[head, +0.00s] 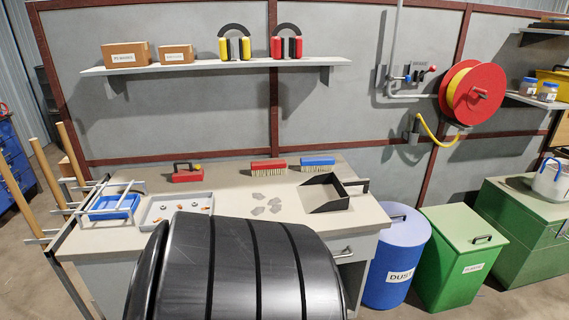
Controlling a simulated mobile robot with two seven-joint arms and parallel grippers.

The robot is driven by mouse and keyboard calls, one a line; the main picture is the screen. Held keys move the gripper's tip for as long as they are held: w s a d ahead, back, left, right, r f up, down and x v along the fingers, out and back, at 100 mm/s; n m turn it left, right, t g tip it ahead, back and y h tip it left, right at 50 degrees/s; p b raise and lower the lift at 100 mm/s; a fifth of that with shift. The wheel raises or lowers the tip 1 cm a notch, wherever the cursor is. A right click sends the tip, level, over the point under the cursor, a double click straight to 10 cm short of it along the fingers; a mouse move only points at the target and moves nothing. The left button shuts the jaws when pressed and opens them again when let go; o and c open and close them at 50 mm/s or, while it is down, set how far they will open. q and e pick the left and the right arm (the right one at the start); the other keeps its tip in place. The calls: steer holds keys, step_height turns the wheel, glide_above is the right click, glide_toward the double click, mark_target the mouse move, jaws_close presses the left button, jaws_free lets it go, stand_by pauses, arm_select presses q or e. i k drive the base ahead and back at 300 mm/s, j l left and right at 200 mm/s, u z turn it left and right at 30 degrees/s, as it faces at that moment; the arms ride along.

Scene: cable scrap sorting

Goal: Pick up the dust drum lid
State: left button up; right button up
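The dust drum (379,290) is a blue cylinder labelled DUST, standing on the floor at the right end of the workbench. Its lid (406,231) is a round, lighter blue disc lying flat on top of the drum, with a small dark handle near its back left. Part of the lid's left edge is close to the bench corner. Neither my left nor my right gripper is in view.
A green lidded bin (450,283) stands close to the drum's right. The workbench (230,195) holds a black dustpan (325,195), brushes, grey scraps, a white tray (158,219) and a blue tray (112,214). A red hose reel (487,90) hangs on the wall.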

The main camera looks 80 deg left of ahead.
mark_target(410, 229)
steer(key=u, duration=0.5)
steer(key=k+u, duration=0.1)
steer(key=u, duration=0.35)
steer(key=k+u, duration=0.1)
steer(key=u, duration=0.85)
steer(key=j+u, duration=0.1)
steer(key=u, duration=0.4)
steer(key=k+j, duration=0.05)
